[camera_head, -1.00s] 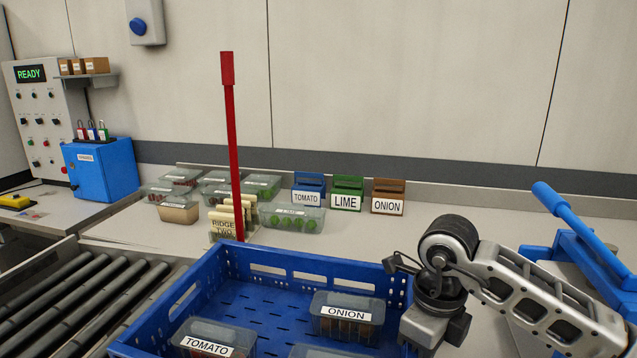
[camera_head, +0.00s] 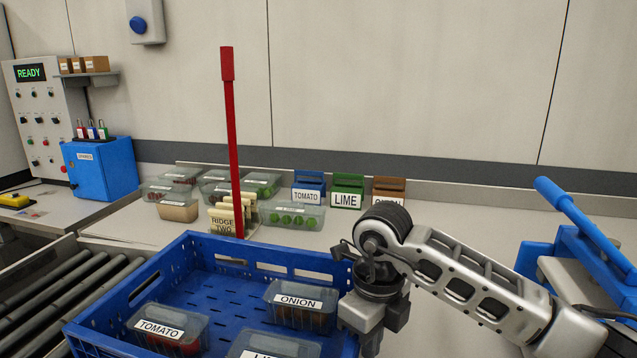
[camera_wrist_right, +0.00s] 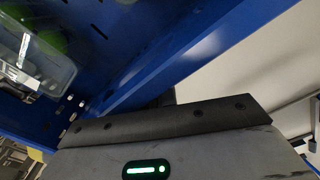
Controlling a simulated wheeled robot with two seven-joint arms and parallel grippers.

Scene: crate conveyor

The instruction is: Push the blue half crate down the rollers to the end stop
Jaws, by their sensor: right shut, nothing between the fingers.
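The blue half crate (camera_head: 220,272) sits at the bottom middle of the head view, its near part cut off by the frame. It holds tubs labelled TOMATO (camera_head: 168,332) and ONION (camera_head: 300,305), and a third tub (camera_head: 272,346) cut off below. My right gripper (camera_head: 368,338) is shut and empty at the crate's right wall; its tips are hard to see. In the right wrist view the shut gripper (camera_wrist_right: 165,118) lies against or very near the blue wall (camera_wrist_right: 165,65); contact is not certain. The rollers (camera_head: 50,295) run at the left. My left gripper is out of view.
Several lidded tubs (camera_head: 292,216) and the TOMATO, LIME and ONION holders (camera_head: 347,190) stand behind the crate. A red post (camera_head: 232,140) rises beyond its far wall. A blue lever device (camera_head: 570,235) stands at right. The rollers left of the crate look clear.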

